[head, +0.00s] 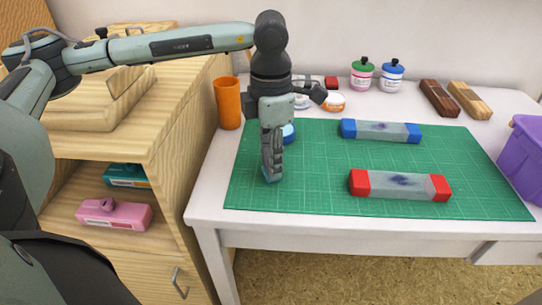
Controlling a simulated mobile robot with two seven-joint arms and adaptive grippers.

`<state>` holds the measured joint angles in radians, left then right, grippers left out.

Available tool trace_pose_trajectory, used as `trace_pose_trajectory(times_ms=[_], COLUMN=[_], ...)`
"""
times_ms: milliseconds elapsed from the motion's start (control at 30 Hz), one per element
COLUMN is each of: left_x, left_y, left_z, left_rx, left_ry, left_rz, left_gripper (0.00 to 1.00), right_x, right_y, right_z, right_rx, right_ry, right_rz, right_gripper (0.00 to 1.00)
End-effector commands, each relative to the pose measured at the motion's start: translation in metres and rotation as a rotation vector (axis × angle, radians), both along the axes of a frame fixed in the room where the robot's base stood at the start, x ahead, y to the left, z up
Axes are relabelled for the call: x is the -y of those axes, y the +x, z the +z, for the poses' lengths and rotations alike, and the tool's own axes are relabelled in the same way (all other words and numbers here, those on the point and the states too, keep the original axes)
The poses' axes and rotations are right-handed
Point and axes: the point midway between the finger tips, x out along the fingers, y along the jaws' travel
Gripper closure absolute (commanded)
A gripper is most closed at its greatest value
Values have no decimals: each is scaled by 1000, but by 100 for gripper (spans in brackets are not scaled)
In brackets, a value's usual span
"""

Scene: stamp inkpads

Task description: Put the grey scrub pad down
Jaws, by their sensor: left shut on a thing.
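My left gripper (272,172) points down over the left part of the green cutting mat (305,195), its fingertips low, close to the mat. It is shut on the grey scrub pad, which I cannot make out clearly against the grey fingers. Whether the pad touches the mat cannot be told. To the right on the mat lie a long grey block with blue ends (381,131) and, nearer, one with red ends (400,185). Both have dark ink smears on their grey middles. My right gripper is not in view.
A blue round thing (289,132) is partly hidden behind my gripper. An orange cup (228,103) stands left of the mat. Green-lidded (362,74) and blue-lidded bottles (391,76) stand behind it; a purple bin (525,158) stands right. The mat's front middle is clear.

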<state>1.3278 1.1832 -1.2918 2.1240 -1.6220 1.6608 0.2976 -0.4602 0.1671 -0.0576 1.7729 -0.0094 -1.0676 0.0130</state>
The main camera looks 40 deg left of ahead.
Motion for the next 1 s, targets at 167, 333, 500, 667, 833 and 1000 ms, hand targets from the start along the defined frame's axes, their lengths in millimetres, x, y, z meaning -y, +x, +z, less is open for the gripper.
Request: trace_pose_trajectory(times_ms=[167,333,500,667,833,1000], left_x=[0,0,0,0,0,0], left_y=[0,0,0,0,0,1], left_z=[-2,-3,-3,-3,1,23], left_rx=[0,-1,-1,-1,0,4], left_ry=[0,1,1,1,0,-2], left_rz=[0,0,0,0,0,0], left_gripper=[100,65,49,49,49,49], right_x=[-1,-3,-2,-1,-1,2], right_y=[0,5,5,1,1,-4], right_z=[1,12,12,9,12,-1], right_rx=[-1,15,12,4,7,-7], right_ry=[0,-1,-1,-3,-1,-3], right_rz=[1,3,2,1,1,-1], right_gripper=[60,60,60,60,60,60])
